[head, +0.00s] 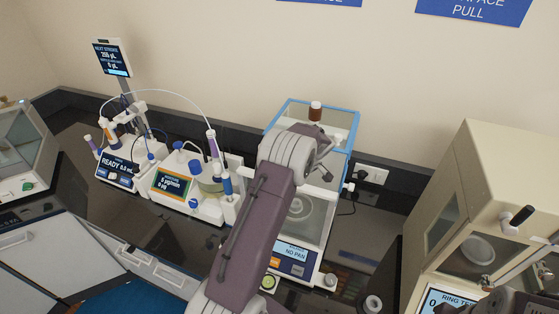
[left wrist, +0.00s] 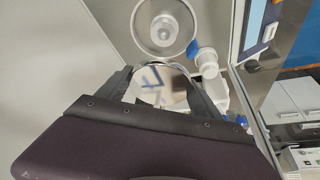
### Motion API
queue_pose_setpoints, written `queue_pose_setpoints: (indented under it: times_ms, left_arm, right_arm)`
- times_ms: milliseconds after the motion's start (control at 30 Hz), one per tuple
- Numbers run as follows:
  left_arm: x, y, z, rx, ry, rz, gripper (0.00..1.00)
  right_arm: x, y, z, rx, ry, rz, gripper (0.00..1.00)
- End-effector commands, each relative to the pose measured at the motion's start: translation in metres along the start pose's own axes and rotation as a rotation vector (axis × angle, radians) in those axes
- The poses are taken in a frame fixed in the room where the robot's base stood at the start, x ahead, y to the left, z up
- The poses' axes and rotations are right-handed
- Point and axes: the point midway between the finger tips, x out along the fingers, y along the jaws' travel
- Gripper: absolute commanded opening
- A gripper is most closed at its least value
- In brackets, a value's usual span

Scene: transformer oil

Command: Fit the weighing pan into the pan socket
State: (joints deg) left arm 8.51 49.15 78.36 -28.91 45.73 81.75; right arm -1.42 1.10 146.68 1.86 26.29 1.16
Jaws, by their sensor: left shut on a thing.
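The analytical balance (head: 294,252) has a glass draft shield with a blue top frame, and its display reads "NO PAN". The pan socket, a pale ring with a raised hub, shows on the chamber floor in the head view (head: 298,208) and at the top of the left wrist view (left wrist: 163,26). My left gripper (left wrist: 158,86) is shut on the weighing pan (left wrist: 160,88), a shiny reflective disc held by its edges. The pan is beside the ring in that view, apart from the hub; its height cannot be judged. In the head view my arm hides the gripper's fingers and the pan.
Left of the balance stand a titrator (head: 118,172) and a white dosing unit (head: 185,188) with bottles and a tube. A beige ring-test cabinet (head: 490,185) stands at the right. The chamber walls and a white fitting (left wrist: 207,62) are close around my left gripper.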

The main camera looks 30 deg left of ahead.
Motion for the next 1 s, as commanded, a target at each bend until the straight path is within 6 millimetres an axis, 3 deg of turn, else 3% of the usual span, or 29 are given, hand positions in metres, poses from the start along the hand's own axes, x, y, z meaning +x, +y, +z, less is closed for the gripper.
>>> queue_pose_setpoints:
  times_ms: [133, 567, 733, 1000]
  left_arm:
    - [0.013, 0.005, 0.017, -0.031, 0.002, -0.010, 0.18]
    - [0.014, 0.005, 0.019, -0.040, 0.003, -0.011, 0.18]
    - [0.018, 0.005, 0.022, -0.039, 0.004, -0.008, 0.18]
    - [0.049, 0.005, 0.034, -0.038, 0.004, -0.008, 0.18]
  right_arm:
    - [0.004, 0.000, 0.000, 0.000, 0.000, 0.000, 0.47]
    - [0.006, 0.000, 0.001, 0.000, 0.000, 0.000, 0.47]
    - [0.018, 0.000, 0.002, 0.000, 0.000, 0.000, 0.47]
    - [0.050, 0.001, 0.005, 0.000, 0.000, 0.000, 0.47]
